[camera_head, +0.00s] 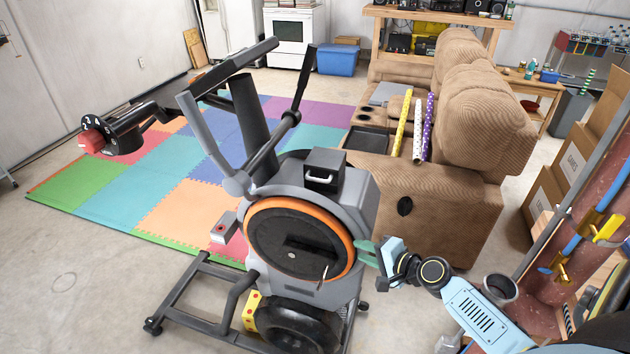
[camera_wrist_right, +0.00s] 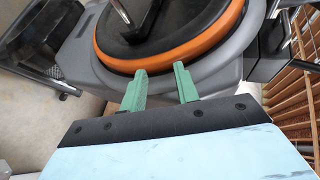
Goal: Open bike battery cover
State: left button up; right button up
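The grey exercise bike (camera_head: 360,200) stands in the middle of the head view, with a round black disc (camera_head: 285,236) ringed in orange on its side. On top of its body is a black box-shaped part (camera_head: 325,163) with a pale handle (camera_head: 318,179); it looks closed, and I cannot tell for sure that it is the battery cover. My right gripper (camera_head: 367,252) is at the right of the orange ring. In the right wrist view its two green fingers (camera_wrist_right: 160,84) are apart and empty, pointing at the bike's grey rim beside the orange ring (camera_wrist_right: 170,54). My left gripper is not in view.
A brown recliner (camera_head: 440,200) with rolled papers on it stands close behind the bike at right. Cardboard boxes (camera_head: 565,175) and a reddish column (camera_head: 590,225) are at far right. A coloured foam mat (camera_head: 110,205) covers the floor at left. The front-left floor is clear.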

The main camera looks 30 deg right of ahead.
aim_at(316, 180)
notch_tip(316, 180, up, 16)
jog(key=w+a+m+t+y, duration=0.1)
jog(key=w+m+t+y, duration=0.1)
jog(key=w+t, duration=0.1)
jog(key=shift+y, duration=0.4)
jog(key=p+x, duration=0.2)
jog(key=x, duration=1.1)
jog(key=shift+f, duration=0.15)
jog(key=shift+s, duration=0.1)
grip_shut()
jog(key=shift+f, duration=0.1)
